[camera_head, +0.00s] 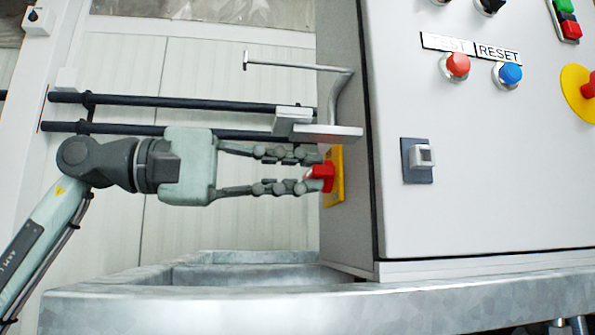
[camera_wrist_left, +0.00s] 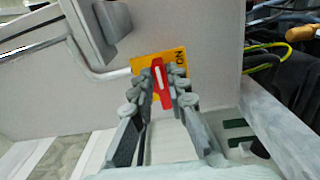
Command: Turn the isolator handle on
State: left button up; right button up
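The isolator handle (camera_head: 323,171) is a small red knob on a yellow plate (camera_head: 338,189), on the left side wall of the grey cabinet. In the left wrist view the handle (camera_wrist_left: 161,86) stands nearly upright on its yellow plate (camera_wrist_left: 145,66), slightly tilted. My left gripper (camera_head: 310,171) reaches in from the left, with its fingertips around the handle, one above and one below. In the left wrist view the fingertips (camera_wrist_left: 162,85) lie on either side of the handle, very close; whether they press on it is unclear. My right gripper is not in view.
A bent metal bar (camera_head: 300,67) and a grey bracket (camera_head: 327,132) stick out from the cabinet just above the gripper. The cabinet front (camera_head: 480,185) carries buttons. A metal ledge (camera_head: 220,305) runs below. Dark pipes (camera_head: 180,101) cross the wall behind.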

pick_arm(q)
jog(key=o, duration=0.3)
jog(key=shift+a, duration=0.1)
jog(key=s+a, duration=0.2)
jog(key=a, duration=0.9)
jog(key=shift+s+a, duration=0.2)
jog(key=shift+a, duration=0.15)
